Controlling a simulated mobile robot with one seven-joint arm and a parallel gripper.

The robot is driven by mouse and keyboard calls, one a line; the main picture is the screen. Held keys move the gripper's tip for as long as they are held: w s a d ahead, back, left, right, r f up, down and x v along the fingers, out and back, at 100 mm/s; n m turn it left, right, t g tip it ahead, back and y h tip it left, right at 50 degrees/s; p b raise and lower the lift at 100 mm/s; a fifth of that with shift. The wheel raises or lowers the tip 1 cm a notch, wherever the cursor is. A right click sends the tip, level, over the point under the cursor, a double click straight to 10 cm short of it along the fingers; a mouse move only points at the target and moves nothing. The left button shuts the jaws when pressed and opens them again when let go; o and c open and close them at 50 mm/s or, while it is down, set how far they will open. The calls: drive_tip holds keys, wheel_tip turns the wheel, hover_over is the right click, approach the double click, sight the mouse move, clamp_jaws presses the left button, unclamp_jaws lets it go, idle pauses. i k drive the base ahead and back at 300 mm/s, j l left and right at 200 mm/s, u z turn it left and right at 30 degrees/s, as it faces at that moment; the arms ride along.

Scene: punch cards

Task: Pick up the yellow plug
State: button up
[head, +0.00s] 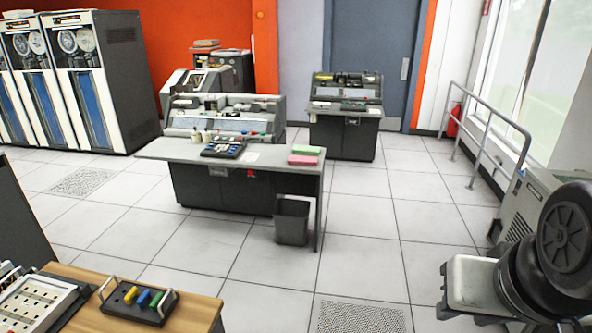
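The yellow plug (131,294) is a small bright cylinder-like piece at the lower left of the head view. It lies in a dark tray (118,308) with two pale side handles. A blue plug (143,298) and a green plug (157,299) lie to its right in the same tray. The tray rests on a wooden desk (196,310). The front of the desk is cut off by the frame edge.
A punched white panel (38,305) lies left of the tray. A grey console desk (180,150) stands mid-room with a waste bin (291,222) at its front. A metal railing (490,125) runs along the right. Tiled floor between the desks is clear.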

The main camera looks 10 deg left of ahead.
sight(134, 291)
drive_tip(key=i+u, duration=0.3)
drive_tip(key=i, duration=0.15)
drive_tip(key=i+l+u, duration=0.1)
drive_tip(key=i+u, duration=0.2)
drive_tip(key=i+l+u, duration=0.3)
drive_tip(key=i, duration=0.2)
drive_tip(key=i+u, duration=0.15)
drive_tip(key=u, duration=0.25)
drive_tip(key=i+u, duration=0.1)
drive_tip(key=u, duration=0.35)
drive_tip(key=i+l+u, duration=0.1)
drive_tip(key=u, duration=0.3)
drive_tip(key=i+l+u, duration=0.1)
drive_tip(key=u, duration=0.3)
drive_tip(key=i+l+u, duration=0.1)
drive_tip(key=u, duration=0.35)
drive_tip(key=i+l+u, duration=0.2)
drive_tip(key=u, duration=0.3)
drive_tip(key=i+l, duration=0.05)
drive_tip(key=i, duration=0.05)
